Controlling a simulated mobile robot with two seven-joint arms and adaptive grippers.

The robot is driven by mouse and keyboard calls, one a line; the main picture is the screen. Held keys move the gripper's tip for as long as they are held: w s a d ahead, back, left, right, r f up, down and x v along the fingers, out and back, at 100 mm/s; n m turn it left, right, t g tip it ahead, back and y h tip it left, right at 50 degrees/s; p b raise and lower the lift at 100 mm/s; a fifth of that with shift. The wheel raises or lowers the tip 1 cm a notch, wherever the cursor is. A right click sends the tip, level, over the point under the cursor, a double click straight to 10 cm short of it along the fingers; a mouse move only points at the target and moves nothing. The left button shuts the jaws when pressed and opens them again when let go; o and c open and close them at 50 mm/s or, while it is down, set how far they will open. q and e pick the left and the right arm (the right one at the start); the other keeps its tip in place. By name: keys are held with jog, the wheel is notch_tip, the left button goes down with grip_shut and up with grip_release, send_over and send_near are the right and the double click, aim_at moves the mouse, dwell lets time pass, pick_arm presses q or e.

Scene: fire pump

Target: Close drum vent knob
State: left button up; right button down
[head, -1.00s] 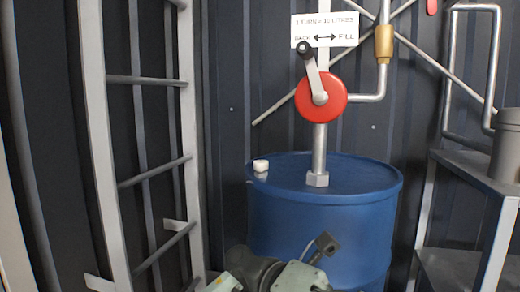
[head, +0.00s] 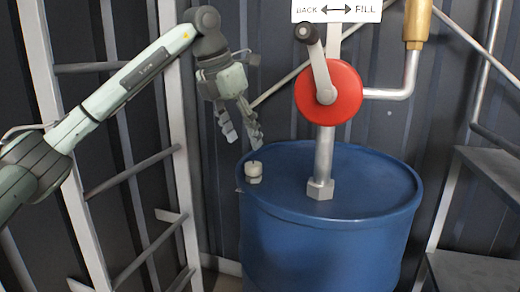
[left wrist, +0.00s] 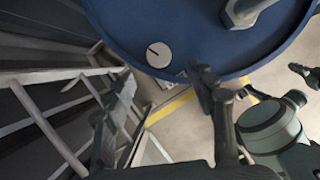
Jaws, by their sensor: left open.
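The drum vent knob (head: 253,172) is a small off-white cap near the left rim of the blue drum's top. In the left wrist view the knob (left wrist: 159,54) is a pale disc with a short dark line on it. The blue drum (head: 325,245) stands upright. My left gripper (head: 242,140) is open, pointing down, just above and slightly left of the knob, and looks apart from it. In the left wrist view its two dark fingers (left wrist: 165,88) lie below the knob, with nothing between them.
A red crank wheel (head: 330,92) with a black-handled arm and a steel pipe (head: 322,160) rises from the drum's middle, right of the knob. A grey ladder (head: 75,200) stands left. Grey shelving (head: 480,170) stands right. A white sign (head: 340,10) hangs above.

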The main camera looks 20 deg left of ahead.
aim_at(254, 164)
pick_arm(q)
jog(key=x, duration=0.7)
jog(key=shift+w+f, duration=0.25)
pick_arm(e)
jog(key=shift+w, duration=0.1)
pick_arm(q)
jog(key=shift+c, duration=0.5)
jog(key=c, duration=1.1)
jog(key=shift+o, duration=0.2)
jog(key=shift+r, duration=0.1)
jog(key=m+g+h+p, duration=0.1)
jog(key=m+p, duration=0.2)
jog(key=m, duration=0.1)
jog(key=shift+w+a, duration=0.1)
jog(key=shift+m, duration=0.3)
pick_arm(e)
notch_tip(254, 164, down, 7)
jog(key=shift+w+f, duration=0.15)
jog(key=shift+w, duration=0.25)
